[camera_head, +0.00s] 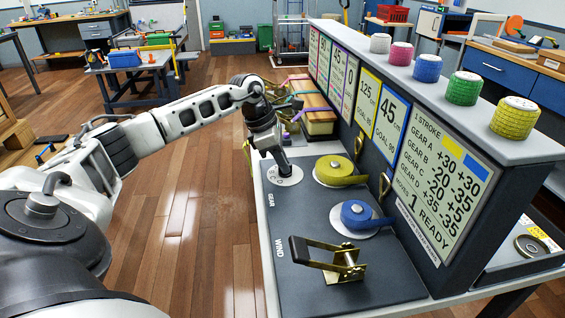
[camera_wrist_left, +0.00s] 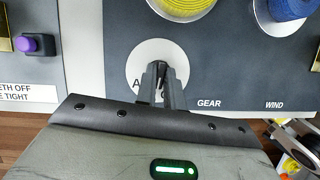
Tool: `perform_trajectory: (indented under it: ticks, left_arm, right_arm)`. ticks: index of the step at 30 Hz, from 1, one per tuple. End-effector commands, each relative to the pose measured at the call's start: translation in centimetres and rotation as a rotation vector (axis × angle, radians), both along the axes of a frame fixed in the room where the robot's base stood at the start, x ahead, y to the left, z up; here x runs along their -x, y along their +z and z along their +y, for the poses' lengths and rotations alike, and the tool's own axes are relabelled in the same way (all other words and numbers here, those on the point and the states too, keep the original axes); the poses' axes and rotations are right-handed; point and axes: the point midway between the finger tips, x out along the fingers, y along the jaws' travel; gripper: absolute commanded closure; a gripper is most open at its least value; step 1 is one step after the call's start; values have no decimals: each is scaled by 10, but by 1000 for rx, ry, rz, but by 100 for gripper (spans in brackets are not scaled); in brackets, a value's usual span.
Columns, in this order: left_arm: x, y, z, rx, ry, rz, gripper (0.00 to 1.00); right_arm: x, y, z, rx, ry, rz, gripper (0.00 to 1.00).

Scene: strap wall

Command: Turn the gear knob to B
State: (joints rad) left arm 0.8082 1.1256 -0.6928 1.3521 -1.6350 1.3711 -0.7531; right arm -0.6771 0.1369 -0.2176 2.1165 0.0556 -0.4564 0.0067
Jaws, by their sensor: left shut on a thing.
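The gear dial is a white disc (camera_head: 293,178) on the dark panel, beside the word GEAR. It also shows in the left wrist view (camera_wrist_left: 158,50), where a letter A is readable just left of the fingers. My left gripper (camera_head: 283,168) points down at the middle of the disc. In the left wrist view its fingers (camera_wrist_left: 161,72) are shut on the gear knob, which they mostly hide; its pointing direction cannot be told. The display board (camera_head: 440,170) lists GEAR A to GEAR D with numbers, and reads 1 STROKE and READY. My right gripper is not in view.
A yellow strap roll (camera_head: 340,168) and a blue strap roll (camera_head: 362,214) lie right of the dial. A ratchet with a black handle (camera_head: 342,262) stands nearer on the panel. A purple button (camera_wrist_left: 36,44) is left in the wrist view. Several colored rolls top the wall.

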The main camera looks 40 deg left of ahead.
Motion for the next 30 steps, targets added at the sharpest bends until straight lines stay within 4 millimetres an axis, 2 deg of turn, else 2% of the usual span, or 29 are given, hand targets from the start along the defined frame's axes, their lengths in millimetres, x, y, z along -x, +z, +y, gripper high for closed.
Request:
perform_trajectory:
  ticks: [12, 29, 30]
  left_arm:
    - [-2, 2, 1, -2, -186, -5, 100]
    - [-2, 2, 2, -3, -211, -4, 100]
    - [-2, 2, 2, -3, -211, -4, 79]
  right_arm:
    - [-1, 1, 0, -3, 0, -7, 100]
    - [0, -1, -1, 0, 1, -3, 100]
    - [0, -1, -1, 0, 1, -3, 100]
